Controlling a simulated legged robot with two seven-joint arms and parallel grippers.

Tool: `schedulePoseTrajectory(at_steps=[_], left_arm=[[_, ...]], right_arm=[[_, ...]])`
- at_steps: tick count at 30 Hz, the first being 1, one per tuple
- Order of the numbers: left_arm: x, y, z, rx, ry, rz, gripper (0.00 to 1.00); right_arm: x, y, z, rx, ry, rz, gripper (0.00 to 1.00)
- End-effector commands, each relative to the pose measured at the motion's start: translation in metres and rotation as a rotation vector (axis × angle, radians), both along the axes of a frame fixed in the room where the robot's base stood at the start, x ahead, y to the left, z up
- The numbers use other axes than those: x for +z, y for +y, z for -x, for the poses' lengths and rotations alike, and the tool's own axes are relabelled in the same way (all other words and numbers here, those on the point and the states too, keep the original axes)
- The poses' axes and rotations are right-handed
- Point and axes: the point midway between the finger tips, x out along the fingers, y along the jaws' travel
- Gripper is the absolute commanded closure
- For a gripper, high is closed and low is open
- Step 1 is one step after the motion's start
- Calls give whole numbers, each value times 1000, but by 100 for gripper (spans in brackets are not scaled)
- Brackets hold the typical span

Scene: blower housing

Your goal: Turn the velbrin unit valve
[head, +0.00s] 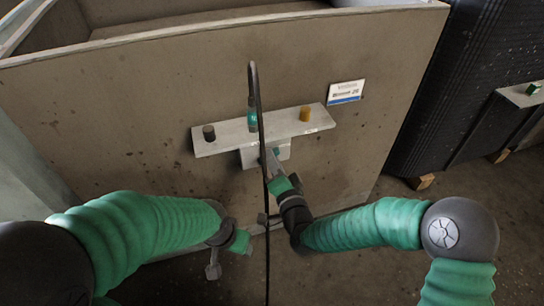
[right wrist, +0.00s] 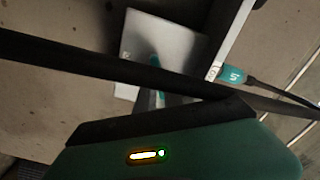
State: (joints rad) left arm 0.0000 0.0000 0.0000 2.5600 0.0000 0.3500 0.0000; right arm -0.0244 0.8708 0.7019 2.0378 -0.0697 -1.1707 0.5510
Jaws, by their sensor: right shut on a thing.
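A pale, label-like plate (head: 346,92) is fixed to the brown housing wall; its print is too small to read surely. Below it a light shelf (head: 232,138) carries a black knob (head: 209,133), a yellow knob (head: 305,114) and a teal connector (head: 252,121) with a black cable. Under the shelf is a pale square bracket (head: 283,152). My right gripper (head: 273,160) is shut at this bracket, on what seems the valve's handle, mostly hidden by the fingers and cable. In the right wrist view the fingers (right wrist: 157,84) reach the grey plate (right wrist: 170,45). My left gripper (head: 240,242) is low, apart from the shelf; its jaws are unclear.
The black cable (head: 266,225) hangs in front of the bracket, close to my right gripper; a dark bar-like length (right wrist: 90,65) crosses the right wrist view. The teal connector also shows there (right wrist: 232,75). A black ribbed unit (head: 455,85) stands at the right.

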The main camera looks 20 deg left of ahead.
Motion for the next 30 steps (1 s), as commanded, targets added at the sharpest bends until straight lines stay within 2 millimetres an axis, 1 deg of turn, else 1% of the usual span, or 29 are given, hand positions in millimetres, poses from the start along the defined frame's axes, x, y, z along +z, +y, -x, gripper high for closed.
schedulePoseTrajectory(at_steps=[3,15,22,30], left_arm=[[6,0,0,0,0,0,38],[17,0,0,0,0,0,38],[20,0,0,0,0,0,38],[21,0,0,0,0,0,38]], right_arm=[[-2,-3,-1,-6,67,-88,100],[-5,-4,-2,-7,239,-342,100],[-7,-4,-2,-8,292,-419,100],[-8,-4,-2,-9,312,-448,100]])
